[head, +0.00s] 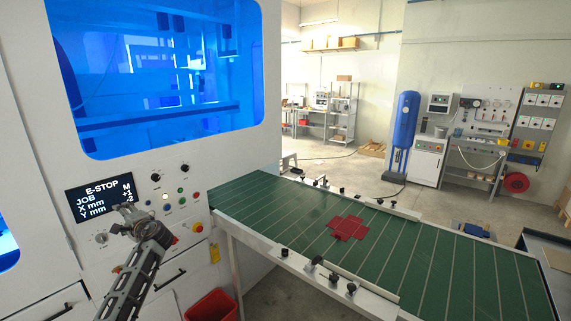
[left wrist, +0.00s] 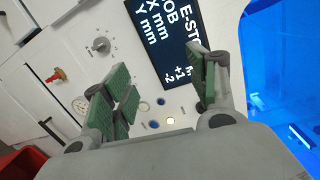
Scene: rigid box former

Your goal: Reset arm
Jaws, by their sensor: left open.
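My left gripper (head: 143,232) is in front of the white machine's control panel (head: 150,182), below the dark display and close to the red and yellow knobs. In the left wrist view, the left gripper (left wrist: 158,88) is open, with green pads apart and nothing between them. The display (left wrist: 172,45) shows behind the fingers and reads E-STOP, JOB, X mm, Y mm. Whether the fingers touch the panel cannot be told. My right gripper is not in view.
A green belt table (head: 285,212) extends right from the machine, with a flat red cross-shaped piece (head: 349,228) on it. Clamps with black knobs line its edges. A red bin (head: 212,306) stands below. A blue tank (head: 404,125) and benches stand farther back.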

